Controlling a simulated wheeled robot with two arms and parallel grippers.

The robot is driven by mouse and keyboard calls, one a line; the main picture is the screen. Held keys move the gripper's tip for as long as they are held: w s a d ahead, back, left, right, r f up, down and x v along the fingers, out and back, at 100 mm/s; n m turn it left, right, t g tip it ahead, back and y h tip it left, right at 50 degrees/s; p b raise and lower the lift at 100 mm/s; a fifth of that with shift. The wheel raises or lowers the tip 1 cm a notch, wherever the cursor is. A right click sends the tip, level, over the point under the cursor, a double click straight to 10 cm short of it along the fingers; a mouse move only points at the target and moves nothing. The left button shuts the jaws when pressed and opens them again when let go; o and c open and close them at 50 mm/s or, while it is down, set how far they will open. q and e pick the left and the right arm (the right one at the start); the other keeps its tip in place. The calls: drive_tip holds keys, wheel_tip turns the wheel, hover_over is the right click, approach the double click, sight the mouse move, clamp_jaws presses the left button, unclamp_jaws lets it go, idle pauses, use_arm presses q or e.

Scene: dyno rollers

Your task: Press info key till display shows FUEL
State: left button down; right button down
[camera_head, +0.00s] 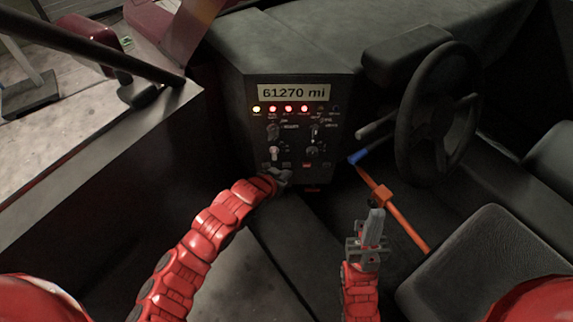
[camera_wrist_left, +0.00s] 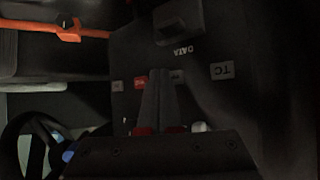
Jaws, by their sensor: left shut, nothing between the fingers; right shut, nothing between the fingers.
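The dash display (camera_head: 293,92) reads "61270 mi". Below it, a row of small keys (camera_head: 287,164) runs along the bottom of the panel; I cannot read which is the info key in the head view. My left gripper (camera_head: 284,177) is shut and empty, just in front of the left part of this row. In the left wrist view, upside down, its fingertips (camera_wrist_left: 160,72) overlap the panel between a red key (camera_wrist_left: 140,83) and a partly hidden grey key (camera_wrist_left: 177,76). A key marked TC (camera_wrist_left: 222,70) is further right. Contact cannot be told. My right gripper (camera_head: 375,222) is shut and empty, away from the panel.
Lit lamps (camera_head: 288,108) and several knobs (camera_head: 274,132) sit between display and keys. A steering wheel (camera_head: 437,105) stands right of the panel. An orange lever (camera_head: 383,195) with a blue end and a seat (camera_head: 470,265) lie near my right gripper.

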use_arm(q)
drive_tip(key=s+p, duration=0.2)
drive_tip(key=s, duration=0.3)
idle(0.4)
idle(0.8)
